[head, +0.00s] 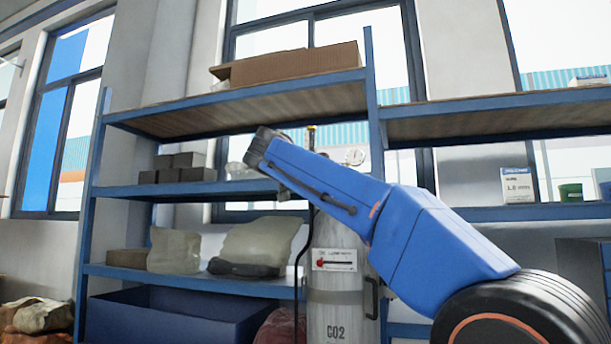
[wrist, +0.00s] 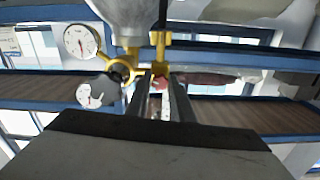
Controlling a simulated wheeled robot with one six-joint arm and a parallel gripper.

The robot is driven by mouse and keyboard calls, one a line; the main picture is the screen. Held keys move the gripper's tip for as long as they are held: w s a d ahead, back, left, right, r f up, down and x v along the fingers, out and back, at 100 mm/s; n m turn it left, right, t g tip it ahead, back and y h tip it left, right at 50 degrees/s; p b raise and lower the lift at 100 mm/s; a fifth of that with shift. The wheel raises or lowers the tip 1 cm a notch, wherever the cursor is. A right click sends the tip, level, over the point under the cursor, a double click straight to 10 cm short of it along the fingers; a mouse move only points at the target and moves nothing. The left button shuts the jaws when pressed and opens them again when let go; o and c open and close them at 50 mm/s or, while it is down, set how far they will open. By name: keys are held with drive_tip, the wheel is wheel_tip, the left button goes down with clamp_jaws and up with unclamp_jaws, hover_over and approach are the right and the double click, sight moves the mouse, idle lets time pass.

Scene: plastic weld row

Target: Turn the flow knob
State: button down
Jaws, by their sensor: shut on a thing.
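A grey gas cylinder (head: 337,235) marked CO2 stands upright in front of the shelves. A brass regulator (wrist: 120,66) on its top fills the upper middle of the wrist view, which shows the scene upside down. My gripper (wrist: 162,82) has both fingers closed around a small reddish part at the brass fitting, which looks like the flow knob (wrist: 160,83). The fingers hide most of the knob. A round white gauge (wrist: 80,41) and a second one (wrist: 97,92) sit beside it. In the head view my blue arm hides my gripper and most of the regulator.
A black hose (head: 300,262) hangs down beside the cylinder. Blue shelves (head: 200,190) behind it hold grey blocks (head: 180,168), bags (head: 174,250) and an open cardboard box (head: 290,64). A white box (head: 516,186) stands on the right shelf.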

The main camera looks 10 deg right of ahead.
drive_tip(key=m, duration=0.9)
idle(0.5)
drive_tip(key=c, duration=1.6)
unclamp_jaws()
drive_tip(key=shift+o, duration=0.2)
drive_tip(key=shift+a, duration=0.1)
drive_tip(key=v, duration=1.7)
drive_tip(key=shift+s, duration=0.2)
